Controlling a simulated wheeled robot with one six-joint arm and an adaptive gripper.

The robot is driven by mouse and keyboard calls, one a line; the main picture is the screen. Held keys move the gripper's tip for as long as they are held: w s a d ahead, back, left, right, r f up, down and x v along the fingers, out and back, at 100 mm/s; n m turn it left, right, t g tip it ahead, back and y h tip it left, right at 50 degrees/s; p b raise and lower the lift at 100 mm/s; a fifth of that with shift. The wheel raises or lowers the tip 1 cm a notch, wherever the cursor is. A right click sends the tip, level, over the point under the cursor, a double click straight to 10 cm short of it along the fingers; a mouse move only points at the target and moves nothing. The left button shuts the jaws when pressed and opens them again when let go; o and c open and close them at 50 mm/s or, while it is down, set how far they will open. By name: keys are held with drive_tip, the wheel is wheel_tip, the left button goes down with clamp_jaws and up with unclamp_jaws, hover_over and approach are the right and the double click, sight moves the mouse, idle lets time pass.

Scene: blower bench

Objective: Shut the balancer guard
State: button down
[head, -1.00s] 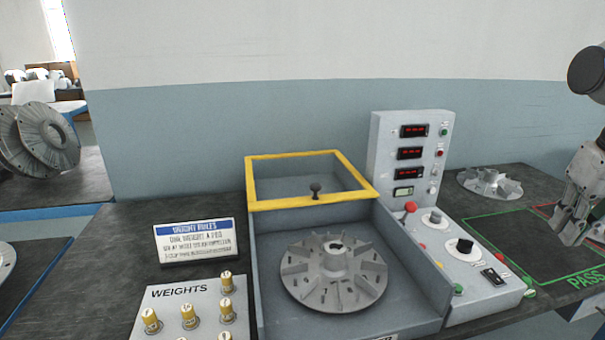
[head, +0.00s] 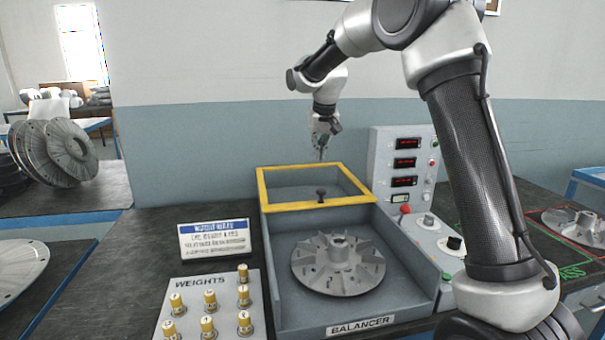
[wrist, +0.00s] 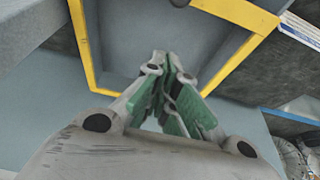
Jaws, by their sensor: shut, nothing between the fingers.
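The balancer guard (head: 360,199) is a yellow-framed lid with a clear pane and a dark knob (head: 320,193) on its front bar. It stands slid back over the rear of the grey balancer (head: 283,311), leaving the finned rotor (head: 338,264) in the front uncovered. My gripper (head: 321,156) is shut and empty, pointing down above the guard's rear edge, apart from the knob. In the wrist view the shut fingers (wrist: 172,70) show in front of the guard's yellow frame (wrist: 84,45). The knob is partly cut off at the top there.
A control panel (head: 378,158) with red displays stands right of the guard. The weights board (head: 208,285) with several brass weights and a rules sign (head: 214,239) are at left. Another impeller (head: 575,227) lies at the right.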

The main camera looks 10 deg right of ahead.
drive_tip(key=x, duration=0.9)
drive_tip(key=shift+f, duration=0.4)
drive_tip(key=shift+s+r, duration=0.2)
drive_tip(key=shift+s, duration=1)
drive_tip(key=shift+s+f, duration=0.1)
drive_tip(key=shift+s, duration=0.65)
